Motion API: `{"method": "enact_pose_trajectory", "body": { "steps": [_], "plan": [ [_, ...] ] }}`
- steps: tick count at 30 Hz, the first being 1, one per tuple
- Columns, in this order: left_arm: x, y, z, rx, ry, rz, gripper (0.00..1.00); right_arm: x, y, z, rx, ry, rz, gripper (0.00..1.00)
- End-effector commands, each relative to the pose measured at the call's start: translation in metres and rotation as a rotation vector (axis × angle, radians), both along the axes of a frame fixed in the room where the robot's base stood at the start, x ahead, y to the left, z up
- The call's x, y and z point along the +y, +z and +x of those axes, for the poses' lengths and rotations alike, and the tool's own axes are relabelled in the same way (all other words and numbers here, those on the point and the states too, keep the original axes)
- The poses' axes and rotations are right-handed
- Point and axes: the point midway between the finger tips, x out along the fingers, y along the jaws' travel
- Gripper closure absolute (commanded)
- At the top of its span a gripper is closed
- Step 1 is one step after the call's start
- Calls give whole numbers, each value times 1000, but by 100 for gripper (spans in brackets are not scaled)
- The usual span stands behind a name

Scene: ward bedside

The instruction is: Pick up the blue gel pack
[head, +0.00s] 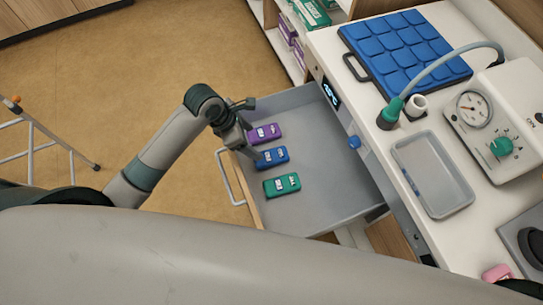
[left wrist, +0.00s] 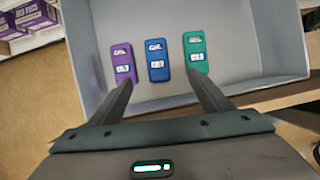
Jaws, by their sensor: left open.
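The blue gel pack (head: 272,158) lies flat in the open grey drawer (head: 325,185), between a purple pack (head: 264,133) and a green pack (head: 282,185). In the left wrist view the blue gel pack (left wrist: 155,60) lies beyond the fingertips, roughly between them, with the purple pack (left wrist: 123,63) on the left and the green pack (left wrist: 196,52) on the right. My left gripper (head: 253,152) is open and empty over the drawer's front side; it also shows in the left wrist view (left wrist: 160,85). My right gripper is not in view.
The drawer's right part is bare.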

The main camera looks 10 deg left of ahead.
Motion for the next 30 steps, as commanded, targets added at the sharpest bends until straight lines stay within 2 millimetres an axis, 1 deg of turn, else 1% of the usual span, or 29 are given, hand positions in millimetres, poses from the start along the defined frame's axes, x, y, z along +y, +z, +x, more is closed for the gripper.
{"method": "enact_pose_trajectory", "body": {
  "steps": [5, 10, 14, 24, 30],
  "plan": [
    [-1, -2, 0, 0, 0, 0, 28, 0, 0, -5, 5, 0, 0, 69],
    [-5, -14, 3, 2, 0, 0, 28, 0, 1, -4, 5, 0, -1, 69],
    [-11, -33, 7, 3, 0, 1, 28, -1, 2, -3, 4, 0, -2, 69],
    [-31, -89, 18, 2, 0, 1, 28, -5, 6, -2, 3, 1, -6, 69],
    [-39, -109, 23, 0, -1, 0, 28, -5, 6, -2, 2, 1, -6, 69]
  ]
}}
